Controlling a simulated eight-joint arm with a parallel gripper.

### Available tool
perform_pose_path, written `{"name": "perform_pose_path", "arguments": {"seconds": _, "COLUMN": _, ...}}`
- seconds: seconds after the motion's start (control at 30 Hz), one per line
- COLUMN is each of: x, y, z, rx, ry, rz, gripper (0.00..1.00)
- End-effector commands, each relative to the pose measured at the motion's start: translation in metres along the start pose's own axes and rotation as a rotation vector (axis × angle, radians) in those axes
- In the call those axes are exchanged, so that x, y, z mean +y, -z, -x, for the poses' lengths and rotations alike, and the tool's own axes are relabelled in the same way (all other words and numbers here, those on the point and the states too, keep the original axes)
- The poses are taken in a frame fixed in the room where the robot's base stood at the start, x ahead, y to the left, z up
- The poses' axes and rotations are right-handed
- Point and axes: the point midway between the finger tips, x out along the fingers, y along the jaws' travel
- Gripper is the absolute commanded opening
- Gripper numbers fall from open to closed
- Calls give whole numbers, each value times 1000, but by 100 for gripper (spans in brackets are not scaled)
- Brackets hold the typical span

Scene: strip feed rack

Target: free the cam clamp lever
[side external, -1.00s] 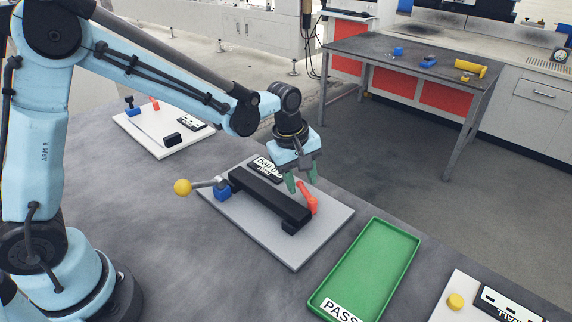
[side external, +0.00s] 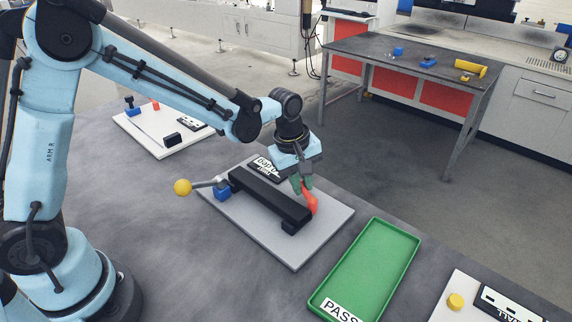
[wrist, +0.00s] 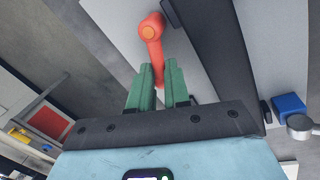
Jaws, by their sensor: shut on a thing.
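The cam clamp lever, orange-red, stands at the right end of a black bar on a grey plate, seen in the side view (side external: 310,202). In the wrist view the lever (wrist: 151,34) runs from its round pivot down to between my fingertips. My gripper (side external: 301,185) is over the lever; its green fingers (wrist: 163,82) are shut on the lever's free end. The black bar (side external: 268,195) lies along the plate beside the lever. The fingers hide the gripped end of the lever.
A grey handle with a yellow ball (side external: 182,187) juts left from a blue block (side external: 222,191) on the grey plate (side external: 294,258). A green tray (side external: 396,243) lies to the right. A white board (side external: 155,146) with small parts is behind left. Bare bench lies in front.

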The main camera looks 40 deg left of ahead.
Motion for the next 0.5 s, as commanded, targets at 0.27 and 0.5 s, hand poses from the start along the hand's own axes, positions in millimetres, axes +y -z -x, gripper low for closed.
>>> {"name": "perform_pose_path", "arguments": {"seconds": 0.27, "x": 4, "y": 1, "z": 0, "rx": -19, "ry": 1, "rz": -92, "gripper": 0}}
{"name": "perform_pose_path", "arguments": {"seconds": 0.5, "x": 13, "y": 0, "z": -2, "rx": -55, "ry": 0, "rz": -277, "gripper": 0}}
